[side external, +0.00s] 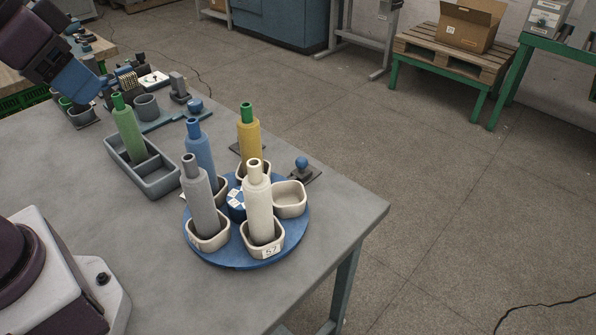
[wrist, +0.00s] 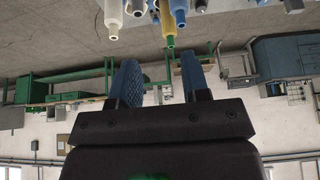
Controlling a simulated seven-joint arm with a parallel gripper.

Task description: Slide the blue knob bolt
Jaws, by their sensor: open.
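Two blue knobs on small dark bases show in the side external view. One blue knob (side external: 302,162) stands near the table's right edge, beyond the blue turntable. The other blue knob (side external: 195,105) stands further back, behind the bottles. I cannot tell which one is the bolt. My gripper (side external: 82,88) is at the upper left, above the table's back left part, well apart from both knobs. In the wrist view my gripper (wrist: 158,60) is open, with nothing between its blue fingers.
A blue round turntable (side external: 240,262) carries cream cups with grey, blue, yellow and white bottles, and one empty cup (side external: 290,197). A grey tray (side external: 158,185) holds a green bottle (side external: 127,130). Small fixtures crowd the back left.

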